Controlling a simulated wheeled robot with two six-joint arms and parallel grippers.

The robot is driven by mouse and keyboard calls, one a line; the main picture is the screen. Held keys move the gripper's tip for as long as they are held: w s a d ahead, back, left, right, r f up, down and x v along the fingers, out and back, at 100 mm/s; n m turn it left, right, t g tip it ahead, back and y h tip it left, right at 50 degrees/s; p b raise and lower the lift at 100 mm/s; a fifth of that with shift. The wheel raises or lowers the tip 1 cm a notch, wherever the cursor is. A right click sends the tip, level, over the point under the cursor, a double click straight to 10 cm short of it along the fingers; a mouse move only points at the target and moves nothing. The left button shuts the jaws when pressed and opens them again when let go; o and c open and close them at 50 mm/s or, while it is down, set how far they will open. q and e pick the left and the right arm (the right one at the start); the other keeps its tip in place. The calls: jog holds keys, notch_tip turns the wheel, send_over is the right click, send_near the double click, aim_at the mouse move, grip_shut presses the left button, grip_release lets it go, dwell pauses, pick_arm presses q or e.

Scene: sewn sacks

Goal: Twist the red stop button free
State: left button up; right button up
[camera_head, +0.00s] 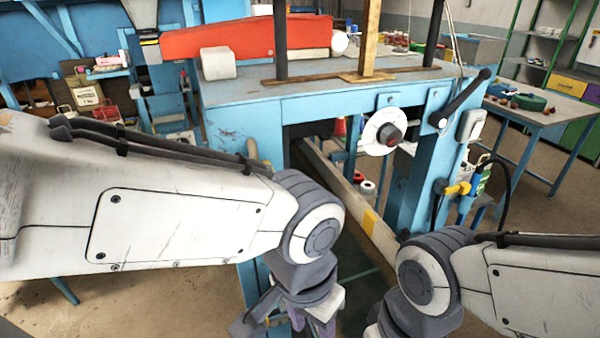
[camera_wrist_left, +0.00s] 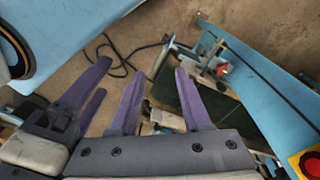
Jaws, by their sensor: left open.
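The red stop button (camera_wrist_left: 312,165) shows as a round red cap on a yellow plate at the lower right edge of the left wrist view, cut off by the frame. I cannot make out this yellow plate in the head view. My left gripper (camera_wrist_left: 160,88) is open and empty, its purple fingers spread, to the left of the button and apart from it. In the head view it is low in the middle (camera_head: 312,322), partly behind its own wrist. More purple prongs stand at the left of the wrist view; whether they are my right gripper is unclear.
A blue press frame (camera_head: 330,100) stands ahead. A hose with a yellow fitting (camera_head: 457,188) hangs at the right leg.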

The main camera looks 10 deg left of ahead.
pick_arm(q)
jog(key=w+a+r+n+t+y+p, duration=0.1)
jog(key=w+a+r+n+t+y, duration=0.1)
jog(key=w+a+r+n, duration=0.55)
jog(key=w+a+r+n+t+y+p, duration=0.15)
jog(key=w+a+r+n, duration=0.3)
jog(key=w+r, duration=0.6)
jog(key=shift+g, duration=0.25)
jog(key=x, duration=0.2)
jog(key=s+p+x, duration=0.1)
jog(key=x, duration=0.5)
jog(key=shift+s+d+f+p, duration=0.1)
jog(key=shift+s+f+p, duration=0.1)
jog(key=shift+p, duration=0.1)
